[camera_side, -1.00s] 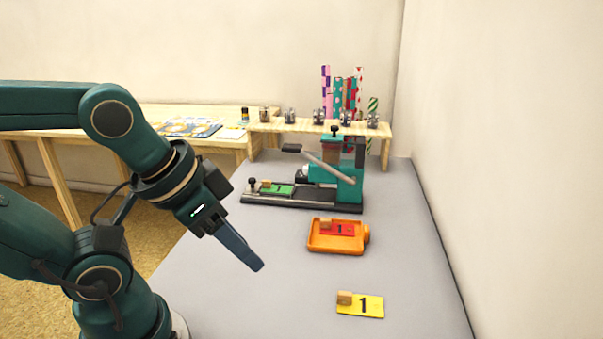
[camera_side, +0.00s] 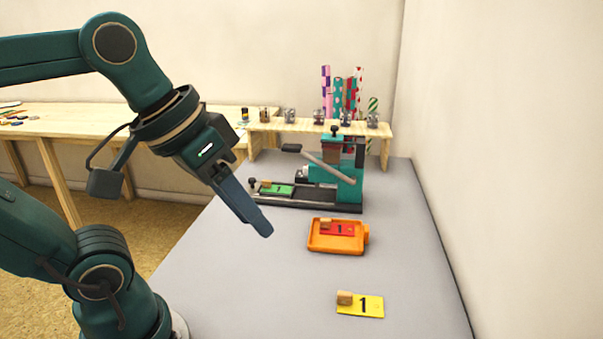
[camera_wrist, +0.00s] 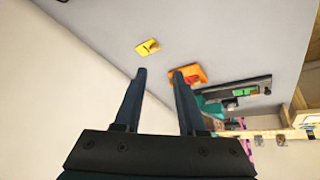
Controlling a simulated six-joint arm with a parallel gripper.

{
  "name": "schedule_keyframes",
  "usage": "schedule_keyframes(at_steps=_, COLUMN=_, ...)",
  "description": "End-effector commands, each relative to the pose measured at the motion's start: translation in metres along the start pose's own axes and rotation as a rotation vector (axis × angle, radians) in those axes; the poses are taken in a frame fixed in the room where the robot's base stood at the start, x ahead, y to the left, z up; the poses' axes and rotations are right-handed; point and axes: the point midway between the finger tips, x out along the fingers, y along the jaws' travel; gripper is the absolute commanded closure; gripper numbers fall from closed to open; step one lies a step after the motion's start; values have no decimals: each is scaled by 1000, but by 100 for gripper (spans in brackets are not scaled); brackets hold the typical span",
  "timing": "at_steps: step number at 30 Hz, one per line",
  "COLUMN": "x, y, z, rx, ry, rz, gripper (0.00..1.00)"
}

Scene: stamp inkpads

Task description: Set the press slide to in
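The teal press (camera_side: 345,172) stands at the back of the grey table on a long dark base. Its slide, carrying a green card (camera_side: 277,189) marked 1 and a small wooden block, sits at the left end of the base, out from under the press head. A small black knob (camera_side: 253,184) stands at that left end. My gripper (camera_side: 266,231) is in the air in front of the press, left of the orange tray. In the wrist view, its two fingers (camera_wrist: 160,78) are spread apart with nothing between them.
An orange tray (camera_side: 325,247) holds a red card and block. A yellow card (camera_side: 370,305) with a wooden block lies near the front. A wooden shelf (camera_side: 300,126) with several small jars stands behind the press. A wall borders the right side.

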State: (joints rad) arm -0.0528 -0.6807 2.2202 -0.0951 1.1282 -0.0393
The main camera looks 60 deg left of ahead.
Motion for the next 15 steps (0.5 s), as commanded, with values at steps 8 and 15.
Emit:
schedule_keyframes(at_steps=8, x=18, y=14, z=-70, rx=-690, ry=-45, rz=252, gripper=60)
schedule_keyframes(at_steps=15, x=32, y=-63, z=-171, rx=-1581, ry=27, rz=532, gripper=60)
